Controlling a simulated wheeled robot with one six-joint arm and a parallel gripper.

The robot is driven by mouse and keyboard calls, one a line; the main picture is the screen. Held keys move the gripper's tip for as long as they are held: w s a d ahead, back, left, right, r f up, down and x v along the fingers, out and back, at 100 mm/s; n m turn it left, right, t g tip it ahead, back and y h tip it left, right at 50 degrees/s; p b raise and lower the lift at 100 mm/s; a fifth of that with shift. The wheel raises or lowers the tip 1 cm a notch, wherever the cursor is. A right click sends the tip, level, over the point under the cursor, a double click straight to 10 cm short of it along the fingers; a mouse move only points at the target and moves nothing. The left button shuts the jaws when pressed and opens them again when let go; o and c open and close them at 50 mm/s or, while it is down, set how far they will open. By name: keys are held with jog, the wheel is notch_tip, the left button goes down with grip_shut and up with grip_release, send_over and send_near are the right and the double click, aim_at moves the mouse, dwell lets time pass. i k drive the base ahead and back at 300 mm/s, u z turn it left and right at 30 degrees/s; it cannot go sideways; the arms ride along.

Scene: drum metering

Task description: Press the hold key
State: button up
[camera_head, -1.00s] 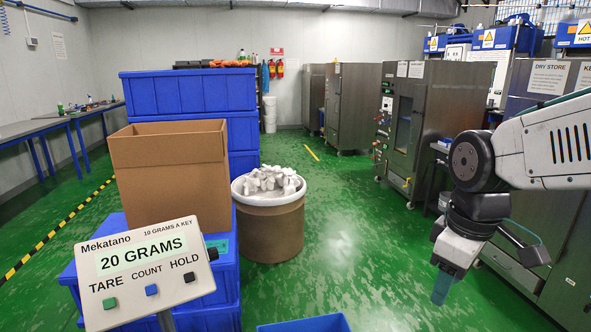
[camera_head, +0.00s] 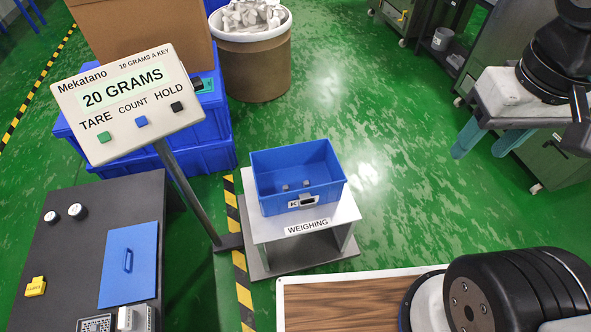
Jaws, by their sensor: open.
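The hold key (camera_head: 177,106) is a small black square under the word HOLD on the tilted white Mekatano panel (camera_head: 80,85), at upper left in the head view. The display reads 20 GRAMS. A green key (camera_head: 104,137) sits under TARE and a blue key (camera_head: 141,121) under COUNT. My gripper (camera_head: 482,146) is at the upper right, far from the panel, with its two blue-grey fingers apart and nothing between them.
A blue bin (camera_head: 297,172) with a few small pieces stands on the weighing stand (camera_head: 262,228). The panel's grey post (camera_head: 186,190) rises left of it. A dark table (camera_head: 60,240) is at lower left. A drum (camera_head: 255,70) stands behind. Open green floor (camera_head: 400,160) lies between gripper and bin.

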aim_at(176, 106)
jog(key=u, duration=1.3)
